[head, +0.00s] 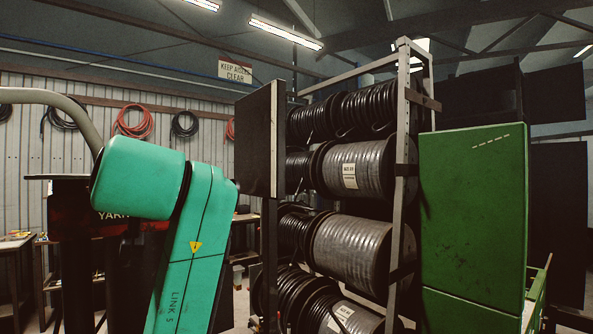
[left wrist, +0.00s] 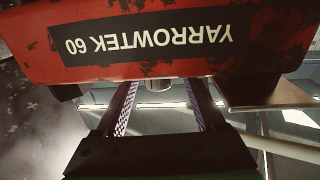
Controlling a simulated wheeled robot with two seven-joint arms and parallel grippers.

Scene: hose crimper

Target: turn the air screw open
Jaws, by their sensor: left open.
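The red crimper body lettered YARROWTEK 60 (left wrist: 160,40) fills the top of the left wrist view, upside down. In the head view the crimper (head: 75,225) stands at the left, partly hidden behind my teal left arm. A small pale metal cylinder (left wrist: 159,84) shows just under the red body in the left wrist view; it may be the air screw, but I cannot be sure. My left gripper (left wrist: 160,93) is open, with one finger on each side of this cylinder and visible gaps between. The head view does not show this gripper. My right gripper is in neither view.
A rack of black hose reels (head: 360,165) stands in the middle of the head view, with a dark panel (head: 258,140) at its left. A green cabinet (head: 472,210) stands at the right. A flat plate (left wrist: 265,93) juts out right of the fingers in the left wrist view.

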